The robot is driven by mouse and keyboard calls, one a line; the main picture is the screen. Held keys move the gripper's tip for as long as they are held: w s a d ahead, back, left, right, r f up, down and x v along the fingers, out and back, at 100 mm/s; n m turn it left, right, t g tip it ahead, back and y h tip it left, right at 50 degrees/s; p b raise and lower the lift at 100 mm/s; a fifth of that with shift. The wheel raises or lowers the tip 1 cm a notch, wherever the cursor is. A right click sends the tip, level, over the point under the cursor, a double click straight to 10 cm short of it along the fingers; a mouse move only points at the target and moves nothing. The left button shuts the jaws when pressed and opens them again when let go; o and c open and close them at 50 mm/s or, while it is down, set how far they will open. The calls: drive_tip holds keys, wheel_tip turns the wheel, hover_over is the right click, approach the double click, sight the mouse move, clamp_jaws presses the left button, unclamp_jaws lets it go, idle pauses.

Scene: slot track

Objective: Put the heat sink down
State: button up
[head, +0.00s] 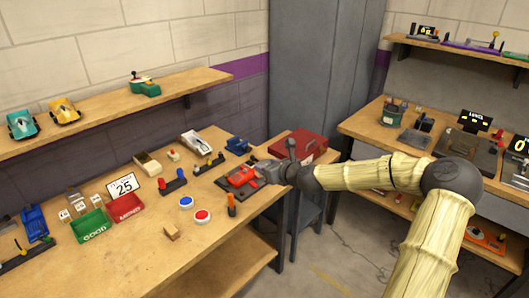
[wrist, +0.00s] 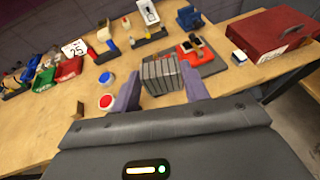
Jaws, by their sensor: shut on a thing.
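The heat sink (wrist: 160,77) is a grey block with several upright fins. In the wrist view it sits between the two purple-grey fingers of my gripper (wrist: 161,84), which is shut on it. In the head view my gripper (head: 271,172) is over the right part of the workbench, close to a red device (head: 241,177) on a dark base. The red device also shows in the wrist view (wrist: 190,47), just beyond the heat sink. The heat sink's underside is hidden, so I cannot tell whether it touches the bench.
The wooden workbench (head: 150,238) holds a green bin (head: 91,225), a red bin (head: 124,207), a blue button (head: 186,202) and a red button (head: 203,216). A red case (head: 308,146) stands behind my gripper. The bench's front middle is mostly clear.

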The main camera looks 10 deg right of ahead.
drive_tip(key=s+a+f+m+h, duration=0.1)
drive_tip(key=s+f, duration=0.4)
drive_tip(key=f, duration=0.3)
drive_tip(key=s+a+f+m+h, duration=0.1)
drive_tip(key=s+f+h, duration=0.1)
drive_tip(key=s+f, duration=0.3)
drive_tip(key=s+a+f+m+t+h, duration=0.1)
drive_tip(key=s+f, duration=0.4)
drive_tip(key=f, duration=0.6)
drive_tip(key=shift+a+f+m+h, duration=0.15)
drive_tip(key=shift+m+h, duration=0.25)
drive_tip(key=shift+m, duration=0.2)
